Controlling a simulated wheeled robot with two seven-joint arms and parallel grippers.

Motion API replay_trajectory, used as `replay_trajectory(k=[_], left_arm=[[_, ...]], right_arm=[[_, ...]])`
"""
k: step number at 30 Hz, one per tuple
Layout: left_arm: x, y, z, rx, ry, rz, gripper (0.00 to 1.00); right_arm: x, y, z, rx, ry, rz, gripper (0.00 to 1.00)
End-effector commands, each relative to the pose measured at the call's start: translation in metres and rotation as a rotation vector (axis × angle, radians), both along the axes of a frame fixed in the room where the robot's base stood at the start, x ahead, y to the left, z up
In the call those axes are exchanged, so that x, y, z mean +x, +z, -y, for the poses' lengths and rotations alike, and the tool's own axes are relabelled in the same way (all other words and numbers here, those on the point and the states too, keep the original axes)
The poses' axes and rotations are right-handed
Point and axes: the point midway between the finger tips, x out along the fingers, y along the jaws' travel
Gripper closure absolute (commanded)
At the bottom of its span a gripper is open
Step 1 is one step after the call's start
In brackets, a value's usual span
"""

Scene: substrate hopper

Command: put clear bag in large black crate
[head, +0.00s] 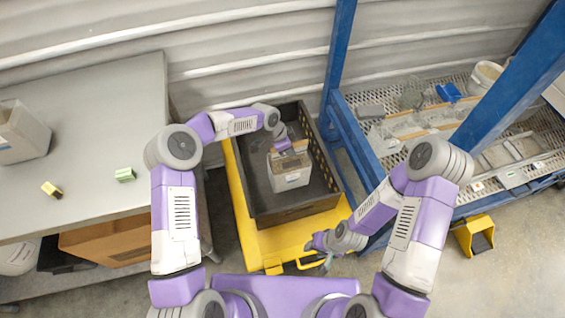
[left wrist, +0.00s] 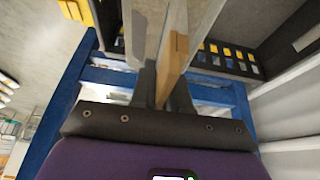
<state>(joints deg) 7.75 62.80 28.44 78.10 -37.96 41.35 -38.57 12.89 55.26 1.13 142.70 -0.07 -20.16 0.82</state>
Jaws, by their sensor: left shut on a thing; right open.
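A pale grey, box-shaped bag (head: 290,178) with a label and a tan top edge is inside the outline of the large black crate (head: 297,211). I cannot tell whether its base touches the crate floor. My left gripper (head: 284,148) is above it, shut on its top edge. In the left wrist view the fingers (left wrist: 163,92) pinch the tan strip of the bag (left wrist: 174,45), and the slotted crate wall (left wrist: 228,56) shows behind. My right gripper (head: 315,245) is open and empty, low over the yellow cart's front right edge.
The crate stands on a yellow cart (head: 240,205). A grey table (head: 95,95) at left holds another pale container (head: 22,132) and two small blocks. A blue-framed mesh rack (head: 345,125) with several items stands close at right. A cardboard box (head: 110,242) sits under the table.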

Motion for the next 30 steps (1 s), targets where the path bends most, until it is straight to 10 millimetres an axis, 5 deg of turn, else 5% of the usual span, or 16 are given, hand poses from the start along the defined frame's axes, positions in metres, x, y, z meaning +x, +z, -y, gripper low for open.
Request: replay_trajectory(k=[10, 23, 30], left_arm=[[0.001, -0.049, 0.002, -0.003, -0.002, 0.003, 1.00], [0.001, -0.090, 0.002, -0.004, 0.000, 0.004, 1.00], [0.002, -0.094, 0.001, -0.003, 0.000, 0.006, 1.00]], right_arm=[[0.000, -0.015, 0.000, 0.000, 0.000, 0.000, 0.57], [0.000, -0.027, 0.000, 0.000, 0.000, 0.000, 0.57], [0.000, -0.027, 0.000, 0.000, 0.000, 0.000, 0.57]])
